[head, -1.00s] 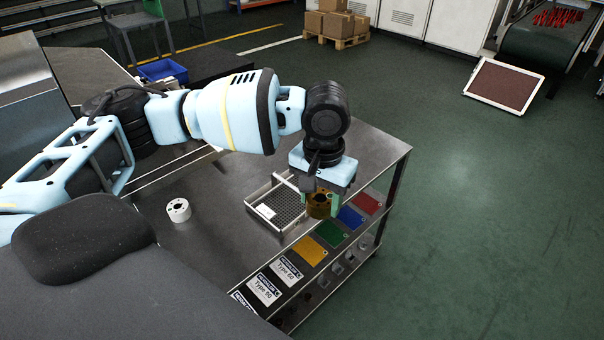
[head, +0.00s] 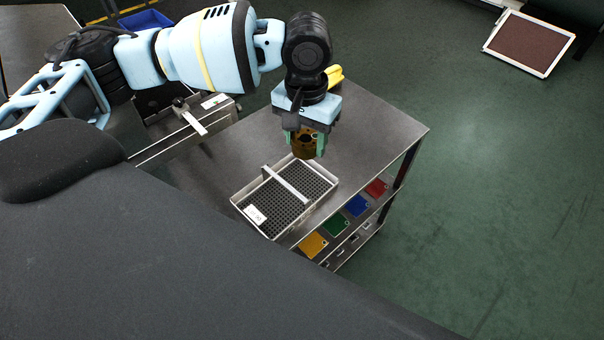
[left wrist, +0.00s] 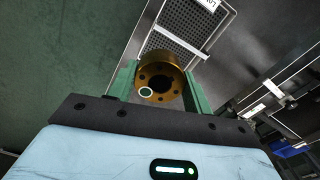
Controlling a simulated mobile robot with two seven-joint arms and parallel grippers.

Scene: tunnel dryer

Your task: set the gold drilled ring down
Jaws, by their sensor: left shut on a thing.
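The gold drilled ring (head: 305,147) is held between the green fingers of my left gripper (head: 306,150), above the far end of a white-rimmed tray with a perforated dark floor (head: 330,184). In the left wrist view the ring (left wrist: 157,62) shows its drilled face and open middle between the two fingers of the left gripper (left wrist: 158,85). The tray (left wrist: 222,32) lies beyond the ring there. It looks apart from the ring, but the exact gap is hard to tell. The right gripper is in neither view.
The tray stands on a grey metal table (head: 385,125), with free surface to its right. A light bar (head: 285,182) crosses the tray, and a white label (head: 255,215) lies at its near end. A yellow object (head: 335,75) lies behind the gripper.

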